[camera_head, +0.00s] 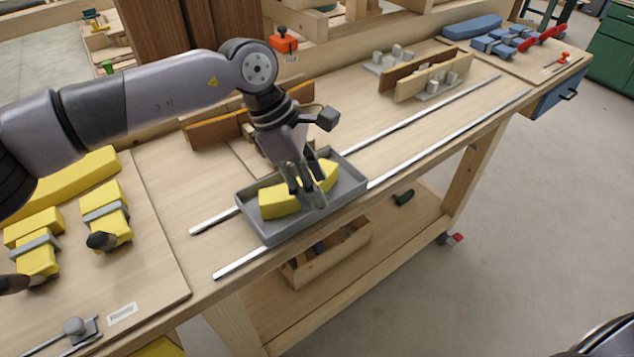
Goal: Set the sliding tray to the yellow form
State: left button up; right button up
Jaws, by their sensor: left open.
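The grey sliding tray (257,222) sits on two metal rails near the middle of the bench. A yellow block (278,201) lies in it. My left gripper (307,195) is open and points down into the tray, with its fingers in front of the yellow block and hiding part of it. I cannot tell whether the fingers touch the block or the tray. The yellow form (75,183) is at the left end of the bench, with yellow clamp blocks (104,214) on a wooden board. My right gripper is not in view.
The rails (420,145) run on to the right toward a blue form (472,27) at the far end. Wooden forms with grey clamps (433,78) stand behind them. An orange-topped clamp (284,40) is at the back. The rails left of the tray are clear.

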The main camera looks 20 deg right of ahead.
pick_arm(q)
jog(key=shift+x, duration=1.05)
grip_shut()
